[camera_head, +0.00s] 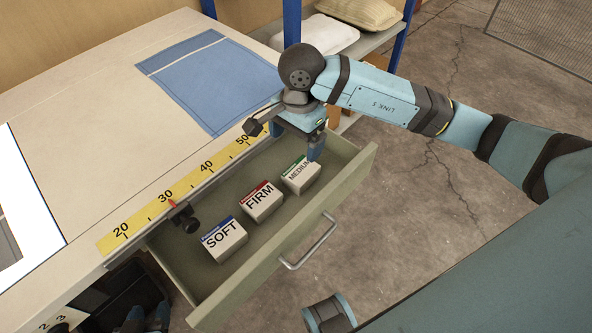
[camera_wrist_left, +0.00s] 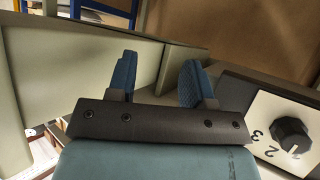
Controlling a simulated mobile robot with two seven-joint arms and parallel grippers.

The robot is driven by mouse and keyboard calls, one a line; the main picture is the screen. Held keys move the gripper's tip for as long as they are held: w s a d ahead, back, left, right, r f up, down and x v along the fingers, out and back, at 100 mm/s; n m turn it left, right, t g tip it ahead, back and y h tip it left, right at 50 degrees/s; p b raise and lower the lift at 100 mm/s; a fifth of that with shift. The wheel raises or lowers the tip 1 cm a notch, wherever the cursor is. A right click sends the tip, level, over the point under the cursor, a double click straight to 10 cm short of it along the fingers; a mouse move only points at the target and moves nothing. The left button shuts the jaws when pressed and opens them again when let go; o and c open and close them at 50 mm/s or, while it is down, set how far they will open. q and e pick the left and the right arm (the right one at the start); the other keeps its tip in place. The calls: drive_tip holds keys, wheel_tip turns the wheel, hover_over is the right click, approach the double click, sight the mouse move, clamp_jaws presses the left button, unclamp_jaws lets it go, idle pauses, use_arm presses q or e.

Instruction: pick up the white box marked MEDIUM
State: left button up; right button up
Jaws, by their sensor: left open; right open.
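The white box marked MEDIUM (camera_head: 302,179), with a green stripe, sits in the open drawer (camera_head: 330,208) at its far right end. My right gripper (camera_head: 298,141) is open just above and behind this box. One blue fingertip reaches close to the box's back edge; I cannot tell whether it touches. My left gripper (camera_head: 147,317) is low at the bottom left of the head view, away from the boxes. In the left wrist view the left gripper (camera_wrist_left: 158,80) is open, with nothing between its fingers.
White boxes marked FIRM (camera_head: 263,204) and SOFT (camera_head: 224,243) stand in a row in the same drawer. A dial (camera_wrist_left: 290,136) is beside my left gripper.

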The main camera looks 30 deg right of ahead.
drive_tip(key=w+d, duration=0.1)
drive_tip(key=h+b, duration=0.1)
hover_over(301, 170)
drive_tip(key=f, duration=0.7)
drive_tip(key=shift+s+a+f, duration=0.25)
drive_tip(key=shift+f, duration=0.15)
drive_tip(key=shift+w+d+f+b, duration=0.15)
drive_tip(key=shift+f+b, duration=0.15)
drive_tip(key=shift+f, duration=1.1)
drive_tip(key=shift+w+d+f+b, duration=0.15)
drive_tip(key=shift+f+b, duration=0.1)
drive_tip(key=shift+f, duration=1.15)
drive_tip(key=shift+s, duration=0.1)
drive_tip(key=c, duration=1)
drive_tip(key=shift+r, duration=0.1)
